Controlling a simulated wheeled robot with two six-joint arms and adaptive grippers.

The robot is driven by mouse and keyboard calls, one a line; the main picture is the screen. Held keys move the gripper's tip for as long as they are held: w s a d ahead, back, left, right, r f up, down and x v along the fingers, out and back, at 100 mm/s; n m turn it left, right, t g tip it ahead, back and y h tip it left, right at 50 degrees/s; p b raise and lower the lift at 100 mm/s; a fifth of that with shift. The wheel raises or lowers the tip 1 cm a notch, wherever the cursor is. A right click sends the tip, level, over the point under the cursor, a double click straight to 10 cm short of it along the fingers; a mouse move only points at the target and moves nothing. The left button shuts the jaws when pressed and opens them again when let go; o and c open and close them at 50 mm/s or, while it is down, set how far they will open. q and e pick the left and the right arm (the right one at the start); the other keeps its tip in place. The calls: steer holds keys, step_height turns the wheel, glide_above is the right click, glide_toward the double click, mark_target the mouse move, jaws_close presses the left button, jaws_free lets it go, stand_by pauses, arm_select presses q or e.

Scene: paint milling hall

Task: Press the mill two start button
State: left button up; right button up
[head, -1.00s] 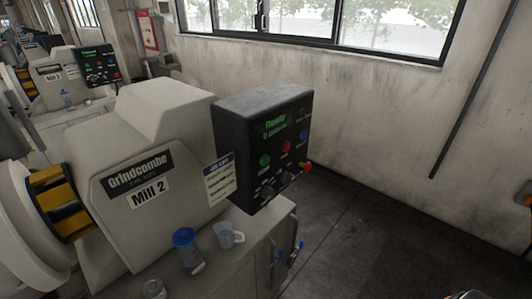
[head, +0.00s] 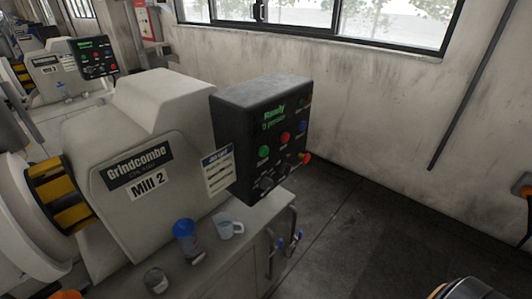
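Mill 2 (head: 150,140) is a pale grey machine on the left, with a "Grindcombe" plate and a "Mill 2" label (head: 148,184). Its dark control box (head: 235,140) stands at its right side, with its panel turned to the right and seen at a slant. On the panel are a green button (head: 264,151), a red button (head: 285,138) and a blue one (head: 301,127). A red mushroom knob (head: 305,158) sticks out at the lower right. The green display (head: 274,114) seems to read "Ready". The button labels are too small to read. Neither gripper shows.
Another mill (head: 60,80) stands behind at left. The floor (head: 370,235) right of the box looks clear.

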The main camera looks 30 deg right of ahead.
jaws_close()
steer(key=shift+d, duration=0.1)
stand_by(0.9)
